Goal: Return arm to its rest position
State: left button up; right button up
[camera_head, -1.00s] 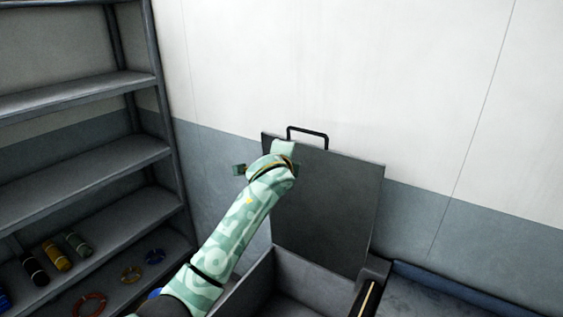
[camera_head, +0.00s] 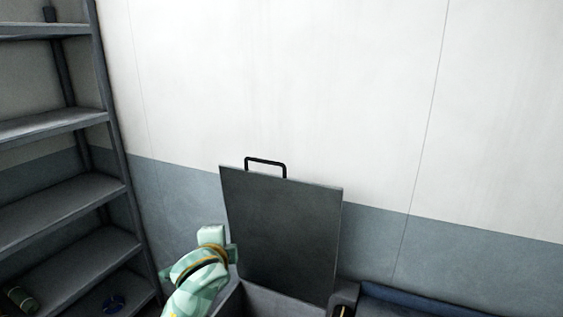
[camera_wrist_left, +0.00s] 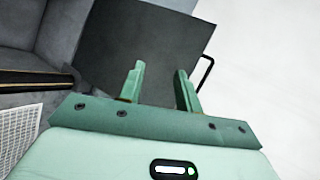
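My left arm (camera_head: 195,285) is in the lower left of the head view, in front of the shelf and beside the raised lid. My left gripper (camera_wrist_left: 159,70) shows in the left wrist view with its two green fingers apart and nothing between them. The dark grey lid (camera_head: 280,230) of a box stands upright, its black handle (camera_head: 266,160) at the top edge. In the left wrist view the lid (camera_wrist_left: 140,40) lies beyond the fingers. My right gripper is in neither view.
The open box (camera_head: 262,301) is under the lid. A dark piece with a gold stripe (camera_head: 346,309) is at its right. The wall is bare.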

pick_arm(q)
jog(key=s+a+f+n+g+y, duration=0.1)
jog(key=s+a+f+n+g, duration=0.25)
jog(key=s, duration=0.65)
jog(key=s+a+f+n+y, duration=0.15)
jog(key=s+a+f, duration=0.4)
jog(key=s, duration=0.55)
jog(key=s+a+f+n+g, duration=0.2)
jog(key=s+a+f+n, duration=0.25)
jog(key=s, duration=0.55)
jog(key=s+d+f+g+h+b, duration=0.1)
jog(key=d+f+b, duration=0.15)
jog(key=f, duration=0.95)
jog(key=s+d+f+g+h+b, duration=0.1)
jog(key=f+b, duration=0.3)
jog(key=f, duration=0.7)
jog(key=d+f+g+h+b, duration=0.15)
jog(key=f+b, duration=0.25)
jog(key=f, duration=0.8)
jog(key=s+f+n+g+b, duration=0.1)
jog(key=s+f+b, duration=0.4)
jog(key=s+f, duration=0.6)
jog(key=s+f+n+g+b, duration=0.1)
jog(key=s+f+b, duration=0.5)
jog(key=f, duration=1.2)
jog(key=s, duration=0.4)
jog(key=shift+s+d+g+h, duration=0.3)
jog(key=shift+s+d+h, duration=0.05)
jog(key=shift+s+h, duration=0.05)
jog(key=shift+n, duration=0.25)
